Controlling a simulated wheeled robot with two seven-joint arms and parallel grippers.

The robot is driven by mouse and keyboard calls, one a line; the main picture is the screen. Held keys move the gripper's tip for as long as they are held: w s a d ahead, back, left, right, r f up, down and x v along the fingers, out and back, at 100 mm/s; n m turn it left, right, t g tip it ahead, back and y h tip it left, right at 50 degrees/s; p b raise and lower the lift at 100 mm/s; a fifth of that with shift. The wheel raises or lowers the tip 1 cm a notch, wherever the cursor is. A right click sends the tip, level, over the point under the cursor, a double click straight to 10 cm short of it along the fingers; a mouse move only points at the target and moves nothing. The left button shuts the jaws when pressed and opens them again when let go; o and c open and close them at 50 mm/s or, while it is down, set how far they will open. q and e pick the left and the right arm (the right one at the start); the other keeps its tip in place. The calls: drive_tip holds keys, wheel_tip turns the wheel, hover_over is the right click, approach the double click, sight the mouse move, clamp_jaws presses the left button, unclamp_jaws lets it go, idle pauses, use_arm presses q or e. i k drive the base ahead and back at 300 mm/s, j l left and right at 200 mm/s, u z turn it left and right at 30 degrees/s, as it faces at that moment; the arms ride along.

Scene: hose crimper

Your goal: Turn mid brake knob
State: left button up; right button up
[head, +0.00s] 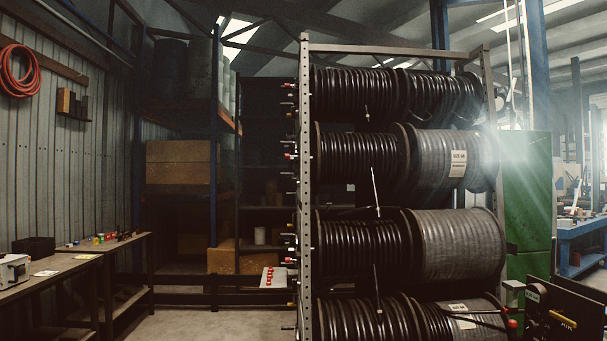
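A tall metal rack (306,190) holds several tiers of black hose reels (360,157). Several small knobs or handles stick out from the left side of its left upright, at different heights. One group with red and pale tips (290,156) is at the second tier. Another group (289,97) is at the top tier, and a lower group (290,248) is at the third tier. They are small and dark, so I cannot tell which is the mid brake knob or how it is turned. Neither of my grippers shows.
A workbench (70,262) with small coloured items stands at the left. A dark machine (550,312) with a yellow handle and a green cabinet (528,190) stand at the right. Bare floor (200,325) lies left of the rack.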

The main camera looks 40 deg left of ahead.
sight(296, 283)
drive_tip(key=i+j, duration=0.1)
drive_tip(key=j, duration=2.45)
drive_tip(key=i+j, duration=0.15)
drive_tip(key=j, duration=1.15)
drive_tip(key=i+j, duration=0.1)
drive_tip(key=j, duration=1.15)
